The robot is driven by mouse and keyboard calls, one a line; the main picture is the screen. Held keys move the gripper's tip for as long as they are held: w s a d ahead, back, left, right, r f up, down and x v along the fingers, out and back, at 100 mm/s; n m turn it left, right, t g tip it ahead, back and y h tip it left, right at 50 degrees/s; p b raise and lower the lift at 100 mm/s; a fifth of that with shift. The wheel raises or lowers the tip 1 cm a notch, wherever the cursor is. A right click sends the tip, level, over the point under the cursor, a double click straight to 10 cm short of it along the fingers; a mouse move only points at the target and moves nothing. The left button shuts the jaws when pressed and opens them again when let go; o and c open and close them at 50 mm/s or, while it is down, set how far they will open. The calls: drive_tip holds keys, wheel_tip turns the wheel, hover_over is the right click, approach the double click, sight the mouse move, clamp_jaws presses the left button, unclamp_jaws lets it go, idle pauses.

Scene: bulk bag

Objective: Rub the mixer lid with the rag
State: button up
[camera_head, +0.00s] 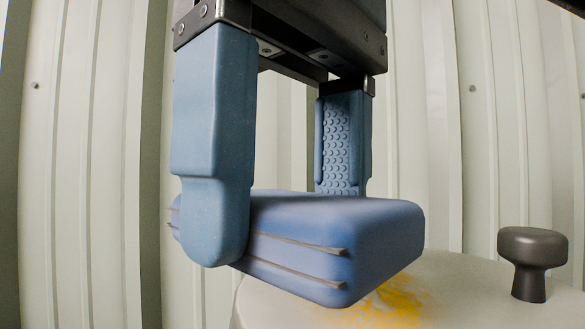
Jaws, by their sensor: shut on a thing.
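My gripper (283,205) has two blue padded fingers and is shut on the rag (385,235), a thick blue folded block with dark grey stripes along its side. The rag is held level, in front of and above the pale mixer lid (470,275) at the lower right. A yellow smear (385,305) lies on the lid, just below the rag's right end and partly hidden by it. I cannot tell if the rag touches the lid. A dark grey knob (531,262) stands upright on the lid at the right.
A pale corrugated metal wall (90,150) with a few small bolts fills the background. The space between the rag and the knob is clear. The lid's left edge shows below the rag; its front is cut off by the frame.

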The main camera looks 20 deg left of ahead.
drive_tip(key=shift+f+b, duration=0.35)
drive_tip(key=shift+f, duration=0.65)
idle(0.3)
